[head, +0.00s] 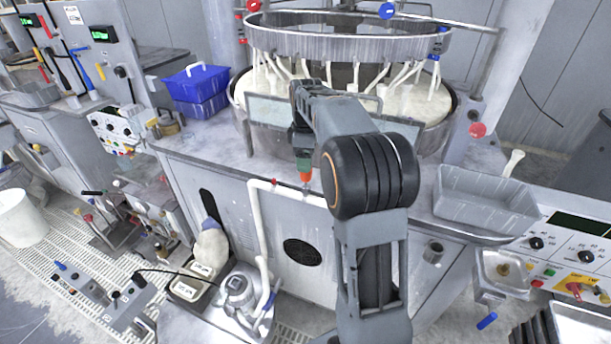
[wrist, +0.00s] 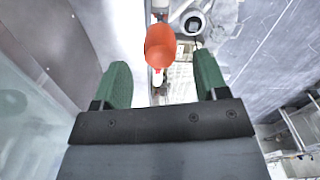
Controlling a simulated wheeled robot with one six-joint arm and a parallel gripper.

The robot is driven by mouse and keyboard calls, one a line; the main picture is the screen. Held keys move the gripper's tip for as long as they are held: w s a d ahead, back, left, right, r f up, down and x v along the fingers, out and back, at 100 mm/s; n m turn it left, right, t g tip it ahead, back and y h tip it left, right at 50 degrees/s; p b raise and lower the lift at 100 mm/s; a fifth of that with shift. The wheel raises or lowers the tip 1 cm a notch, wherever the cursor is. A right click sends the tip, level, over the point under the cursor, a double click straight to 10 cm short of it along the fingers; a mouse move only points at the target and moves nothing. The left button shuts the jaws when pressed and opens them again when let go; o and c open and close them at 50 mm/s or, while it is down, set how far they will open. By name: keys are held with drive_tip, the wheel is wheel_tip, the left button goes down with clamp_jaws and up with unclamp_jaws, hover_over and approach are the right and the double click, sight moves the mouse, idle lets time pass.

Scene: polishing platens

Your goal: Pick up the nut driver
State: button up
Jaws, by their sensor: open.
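An orange-red handle, which looks like the nut driver (wrist: 160,42), stands in the wrist view just beyond and between my fingertips. In the head view the orange handle (head: 305,176) shows directly below my gripper (head: 303,162), at the front edge of the bench. My gripper (wrist: 161,68) has two green fingers spread wide, with a gap on each side of the handle. Nothing is held. The driver's shaft is mostly hidden; only a small pale part shows below the handle.
The round polishing machine (head: 340,40) stands behind my arm. A blue bin (head: 198,85) sits to the left and a grey tray (head: 485,198) to the right. A white pipe (head: 258,215) runs down the cabinet front near the handle. A white bucket (head: 20,218) stands far left.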

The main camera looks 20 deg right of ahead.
sight(306, 179)
drive_tip(key=shift+s+d+f+p, duration=0.1)
drive_tip(key=shift+f+p, duration=0.05)
drive_tip(key=shift+f, duration=1.35)
drive_tip(key=shift+d+f+p, duration=0.1)
drive_tip(key=shift+f+p, duration=0.05)
drive_tip(key=shift+f, duration=1.35)
drive_tip(key=c, duration=1.1)
drive_tip(key=shift+r, duration=0.1)
